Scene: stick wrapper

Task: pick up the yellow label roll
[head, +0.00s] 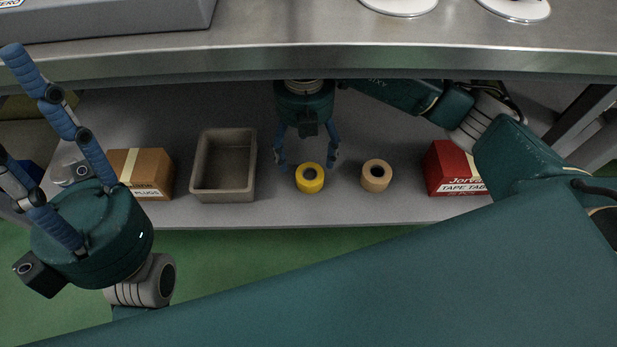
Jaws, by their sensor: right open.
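The yellow label roll (310,184) lies on the lower shelf, its round hole showing from above. My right gripper (306,160) reaches in under the upper table with its blue fingers spread and empty. The fingertips are just behind the roll, one to its left and one to its right; I cannot tell their height above the shelf. My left gripper (22,115) is at the far left, raised in front of the shelf, its fingers apart with nothing between them.
On the shelf (280,215) stand an empty grey-brown bin (197,180), a tan roll (376,182), a brown box (150,172) and a red box (446,170). The metal table edge (300,62) overhangs the shelf. My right arm covers much of the lower right.

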